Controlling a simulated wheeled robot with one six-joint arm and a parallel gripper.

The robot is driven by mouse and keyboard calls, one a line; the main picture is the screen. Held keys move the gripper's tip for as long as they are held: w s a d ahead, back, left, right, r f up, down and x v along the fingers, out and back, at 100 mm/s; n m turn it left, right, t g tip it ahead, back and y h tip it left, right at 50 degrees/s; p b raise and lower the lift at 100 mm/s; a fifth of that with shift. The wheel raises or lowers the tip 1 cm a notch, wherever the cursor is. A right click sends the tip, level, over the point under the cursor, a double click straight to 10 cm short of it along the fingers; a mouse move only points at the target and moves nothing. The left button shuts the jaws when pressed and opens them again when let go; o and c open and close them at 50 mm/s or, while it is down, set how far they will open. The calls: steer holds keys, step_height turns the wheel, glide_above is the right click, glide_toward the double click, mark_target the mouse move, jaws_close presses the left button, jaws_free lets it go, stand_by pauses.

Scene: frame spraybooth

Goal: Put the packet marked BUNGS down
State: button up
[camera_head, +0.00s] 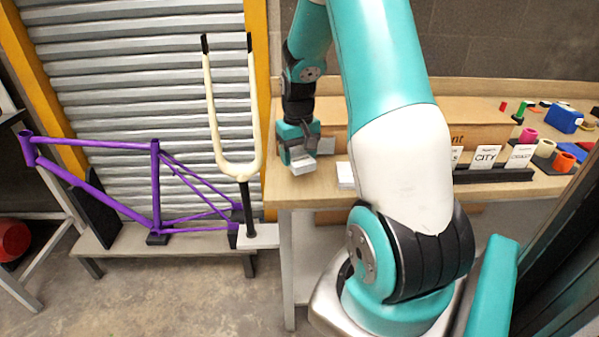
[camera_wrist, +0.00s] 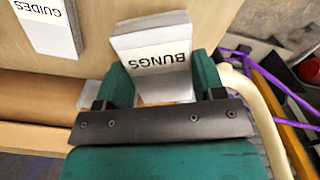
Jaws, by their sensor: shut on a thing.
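The white packet marked BUNGS (camera_wrist: 155,55) is between the two green fingers of my gripper (camera_wrist: 165,80) in the wrist view, its label readable. My gripper is shut on it. In the head view my gripper (camera_head: 300,150) is over the left end of the wooden bench (camera_head: 290,191), and the packet (camera_head: 303,165) shows as a pale block at the fingertips. I cannot tell whether the packet touches the bench top.
A white packet marked GUIDES (camera_wrist: 50,25) lies on the bench, apart from the held one; a white block (camera_head: 346,175) shows right of my gripper. A cream fork (camera_head: 214,115) and purple frame (camera_head: 155,190) stand left. Cards, including CITY (camera_head: 486,156), stand right.

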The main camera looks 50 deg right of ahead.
mark_target(298, 182)
steer(key=shift+f, duration=2.85)
steer(key=shift+f, duration=0.2)
steer(key=o, duration=0.9)
steer(key=shift+r, duration=0.2)
